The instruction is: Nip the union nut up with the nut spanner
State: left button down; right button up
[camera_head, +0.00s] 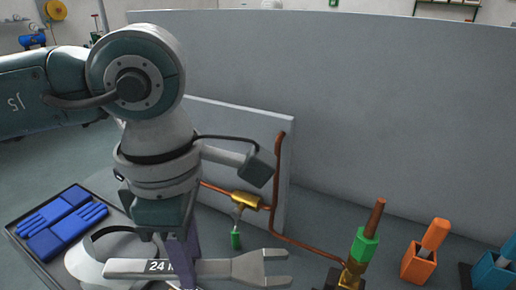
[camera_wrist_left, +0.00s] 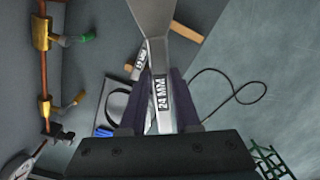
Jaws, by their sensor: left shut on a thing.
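My left gripper (camera_head: 183,262) is shut on the grey nut spanner (camera_head: 215,268), marked 24 MM. In the head view the spanner lies across the bottom, its open jaw pointing right and apart from the pipework. In the left wrist view the spanner (camera_wrist_left: 160,60) runs up between the two dark fingers (camera_wrist_left: 158,100), its far end out of frame. A copper pipe (camera_head: 310,246) runs down to a brass fitting (camera_head: 351,273) under a green collar, right of the jaw. I cannot tell which brass part is the union nut. My right gripper is not in view.
A brass valve (camera_head: 246,200) with a green-tipped lever sits on the copper pipe at an upright grey panel (camera_head: 235,125). Orange (camera_head: 417,266) and blue (camera_head: 493,273) holders stand at right. A black tray (camera_head: 25,248) holds blue gloves. A grey wall closes the back.

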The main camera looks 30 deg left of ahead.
aim_at(274, 252)
pick_arm(q)
jog(key=w+d, duration=0.1)
jog(key=d+b, duration=0.1)
jog(key=d, duration=0.1)
jog(key=w+d+b, duration=0.1)
jog(key=d, duration=0.1)
jog(key=shift+w, duration=0.3)
jog(key=shift+w+d, duration=0.25)
jog(key=shift+d, duration=0.2)
jog(key=shift+w+d+b, duration=0.1)
jog(key=shift+d+b, duration=0.05)
jog(key=shift+b, duration=0.2)
jog(key=shift+w+d+b, duration=0.35)
jog(key=shift+d+b, duration=0.1)
jog(key=shift+d, duration=0.2)
jog(key=shift+w+d+b, duration=0.3)
jog(key=shift+d+b, duration=0.1)
jog(key=shift+d, duration=0.2)
jog(key=shift+w+a+f+m+b, duration=0.1)
jog(key=shift+w+m+b, duration=0.25)
jog(key=shift+b, duration=0.25)
jog(key=shift+w+a+m+b, duration=0.25)
jog(key=shift+w+m+b, duration=0.3)
jog(key=shift+m+b, duration=0.15)
